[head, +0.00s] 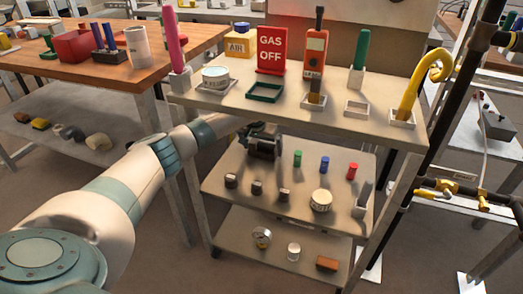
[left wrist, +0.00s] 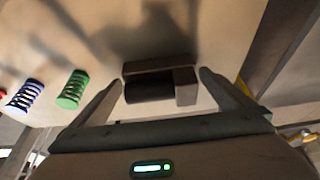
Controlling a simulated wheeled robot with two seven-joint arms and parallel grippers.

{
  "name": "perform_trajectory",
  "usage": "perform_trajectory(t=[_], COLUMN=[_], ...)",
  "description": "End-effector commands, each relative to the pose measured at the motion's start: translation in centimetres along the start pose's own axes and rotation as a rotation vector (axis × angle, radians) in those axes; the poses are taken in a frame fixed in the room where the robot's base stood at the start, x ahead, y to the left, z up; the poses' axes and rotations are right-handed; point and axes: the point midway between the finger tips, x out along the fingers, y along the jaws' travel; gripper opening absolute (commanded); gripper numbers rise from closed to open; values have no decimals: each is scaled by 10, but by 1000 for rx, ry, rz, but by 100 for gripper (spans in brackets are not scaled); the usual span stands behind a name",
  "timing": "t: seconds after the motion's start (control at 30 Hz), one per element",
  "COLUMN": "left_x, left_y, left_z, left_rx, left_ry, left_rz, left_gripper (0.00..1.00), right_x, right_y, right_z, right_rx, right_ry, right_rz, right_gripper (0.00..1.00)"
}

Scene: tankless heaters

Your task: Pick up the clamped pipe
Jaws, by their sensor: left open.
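My left gripper (head: 262,143) reaches over the cart's middle shelf from the left in the head view. It is open in the left wrist view (left wrist: 160,79), one finger on each side of a dark object. This object looks like the clamped pipe (left wrist: 150,88), a dark cylinder lying against a brown block-shaped holder on the shelf. I cannot tell whether the fingers touch it. In the head view my gripper hides it. My right gripper is not in view.
Green (head: 298,158), blue (head: 324,164) and red (head: 352,171) coil-like pieces stand right of my gripper. Small dark cylinders (head: 257,188) and a white round piece (head: 321,200) sit nearer the front. The cart's top shelf (head: 330,112) overhangs, holding a gas-off sign (head: 271,48).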

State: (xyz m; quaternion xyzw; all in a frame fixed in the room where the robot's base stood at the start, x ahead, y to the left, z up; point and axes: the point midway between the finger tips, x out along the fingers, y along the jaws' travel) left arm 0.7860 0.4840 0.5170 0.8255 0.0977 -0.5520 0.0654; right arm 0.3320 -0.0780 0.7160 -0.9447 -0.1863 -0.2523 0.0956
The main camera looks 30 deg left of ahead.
Motion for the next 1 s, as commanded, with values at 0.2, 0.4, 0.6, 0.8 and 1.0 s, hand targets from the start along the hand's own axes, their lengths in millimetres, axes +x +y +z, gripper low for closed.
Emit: perform_trajectory(t=[0.2, 0.4, 0.6, 0.8, 1.0], left_x=[0, 0, 0, -2, -4], left_y=[0, 0, 0, 0, 0], left_z=[0, 0, 0, -2, -3], left_rx=[0, 0, 0, -1, -1], left_ry=[0, 0, 0, 4, 4], left_rz=[0, 0, 0, 1, 1], left_gripper=[100, 81, 33, 32, 32], right_x=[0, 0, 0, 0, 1], right_y=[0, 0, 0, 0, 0], right_z=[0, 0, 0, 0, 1], right_rx=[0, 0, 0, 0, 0], right_ry=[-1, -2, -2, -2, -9], right_rz=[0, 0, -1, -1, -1], right_gripper=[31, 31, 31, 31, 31])
